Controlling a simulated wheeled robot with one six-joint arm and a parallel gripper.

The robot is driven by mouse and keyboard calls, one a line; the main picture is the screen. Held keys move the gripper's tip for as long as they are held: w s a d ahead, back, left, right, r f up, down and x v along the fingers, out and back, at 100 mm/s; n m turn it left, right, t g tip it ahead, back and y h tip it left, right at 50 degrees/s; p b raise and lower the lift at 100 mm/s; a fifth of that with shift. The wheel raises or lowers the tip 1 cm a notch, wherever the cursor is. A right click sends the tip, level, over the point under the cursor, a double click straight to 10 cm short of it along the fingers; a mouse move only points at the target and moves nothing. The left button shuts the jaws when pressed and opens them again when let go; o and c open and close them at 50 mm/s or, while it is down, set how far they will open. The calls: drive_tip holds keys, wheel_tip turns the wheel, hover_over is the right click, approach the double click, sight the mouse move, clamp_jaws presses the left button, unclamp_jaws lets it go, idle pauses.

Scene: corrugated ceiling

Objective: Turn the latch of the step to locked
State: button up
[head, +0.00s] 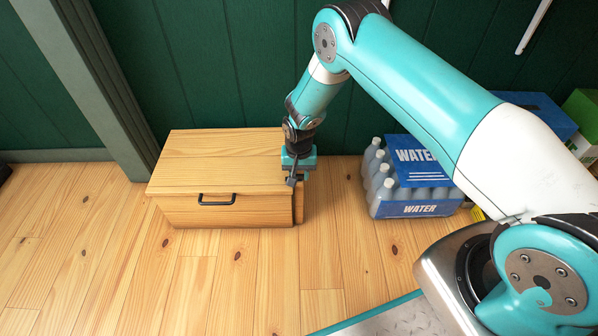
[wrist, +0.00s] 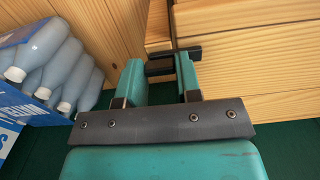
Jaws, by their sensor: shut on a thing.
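The step (head: 212,174) is a light wooden box on the floor against the green wall, with a black handle (head: 217,200) on its front. Its wood also fills the right of the wrist view (wrist: 260,75). My gripper (head: 295,178) is at the right end of the step, near the front corner. In the wrist view my gripper (wrist: 159,64) has its teal fingers on either side of a small black latch (wrist: 162,67) and is shut on it. The latch's far end is partly covered by a finger, and its lock position is hard to tell. In the head view the gripper mostly hides the latch.
A pack of water bottles (head: 405,209) with blue card stands on the floor right of the step. It also shows at the left of the wrist view (wrist: 45,55). A post (head: 85,75) stands behind the step's left end. The floor in front is clear.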

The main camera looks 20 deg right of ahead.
sight(299, 175)
drive_tip(key=o, duration=0.9)
wheel_tip(299, 175, up, 18)
drive_tip(key=p, duration=0.6)
drive_tip(key=shift+f, duration=0.25)
